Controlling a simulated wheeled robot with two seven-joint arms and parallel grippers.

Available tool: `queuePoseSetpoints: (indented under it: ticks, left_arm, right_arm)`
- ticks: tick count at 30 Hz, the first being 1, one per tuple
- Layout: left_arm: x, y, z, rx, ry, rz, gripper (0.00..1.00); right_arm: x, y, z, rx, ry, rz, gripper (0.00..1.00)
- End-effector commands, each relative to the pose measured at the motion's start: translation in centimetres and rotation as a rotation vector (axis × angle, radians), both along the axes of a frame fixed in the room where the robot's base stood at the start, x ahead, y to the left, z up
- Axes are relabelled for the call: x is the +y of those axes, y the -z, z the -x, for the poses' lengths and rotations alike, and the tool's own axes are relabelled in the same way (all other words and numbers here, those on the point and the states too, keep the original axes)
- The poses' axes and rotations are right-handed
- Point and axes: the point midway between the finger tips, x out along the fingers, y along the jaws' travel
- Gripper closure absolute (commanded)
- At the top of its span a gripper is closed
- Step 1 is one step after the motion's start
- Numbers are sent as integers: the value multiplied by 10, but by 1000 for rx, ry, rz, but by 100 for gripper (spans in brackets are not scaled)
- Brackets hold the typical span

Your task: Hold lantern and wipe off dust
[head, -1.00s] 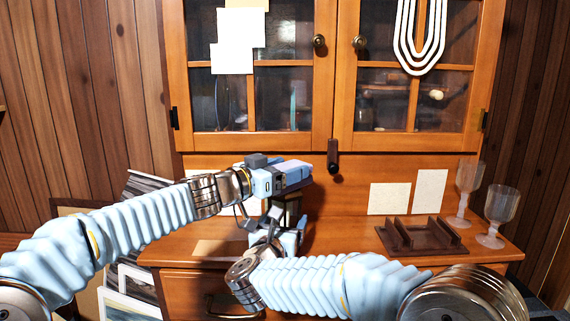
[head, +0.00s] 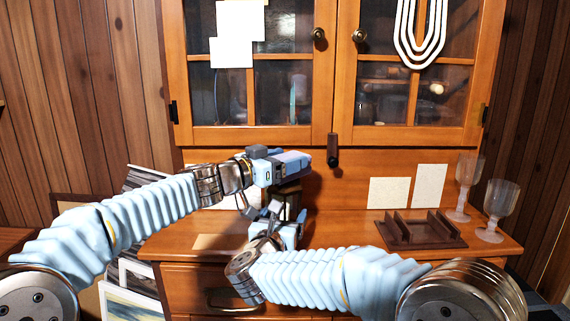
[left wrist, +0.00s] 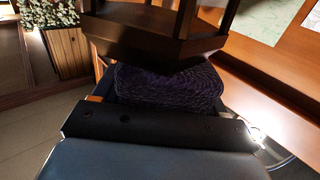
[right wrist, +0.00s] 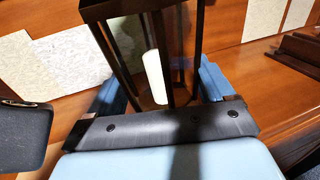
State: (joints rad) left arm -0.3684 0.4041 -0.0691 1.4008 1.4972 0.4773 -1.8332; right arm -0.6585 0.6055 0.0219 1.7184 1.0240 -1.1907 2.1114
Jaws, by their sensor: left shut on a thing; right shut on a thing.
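A dark-framed lantern (head: 290,204) stands between my two grippers over the cabinet's counter, partly hidden by them. My right gripper (head: 290,235), low at the lantern, is shut on it. The right wrist view shows the lantern's dark frame (right wrist: 103,12) and a pale candle (right wrist: 156,76) inside. My left gripper (head: 297,163) is just above the lantern in the head view. It is shut on a dark purple cloth (left wrist: 170,86), seen in the left wrist view close beside the lantern's dark frame (left wrist: 150,38). Whether cloth and lantern touch is unclear. No dust can be made out.
A brown wooden rack (head: 418,232) and two clear goblets (head: 496,208) stand at the right of the counter (head: 350,228). Glass cabinet doors (head: 280,90) rise behind. Pale papers (head: 389,192) are on the back panel. Framed pictures (head: 130,302) lean at the lower left.

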Motion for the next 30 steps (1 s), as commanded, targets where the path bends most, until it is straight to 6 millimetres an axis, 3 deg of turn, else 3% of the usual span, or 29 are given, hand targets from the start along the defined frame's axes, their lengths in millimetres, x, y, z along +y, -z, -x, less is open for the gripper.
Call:
queuePoseSetpoints:
  ticks: [4, 8, 30]
  left_arm:
    - [0, 1, -13, 0, 0, -1, 63]
    - [0, -24, -11, -7, -1, -1, 63]
    - [0, -80, -11, -1, -1, -1, 63]
  right_arm:
    - [0, 3, 0, 6, -1, 3, 49]
    - [0, 3, 0, 6, -1, 3, 49]
    - [0, 3, 0, 6, 0, 3, 49]
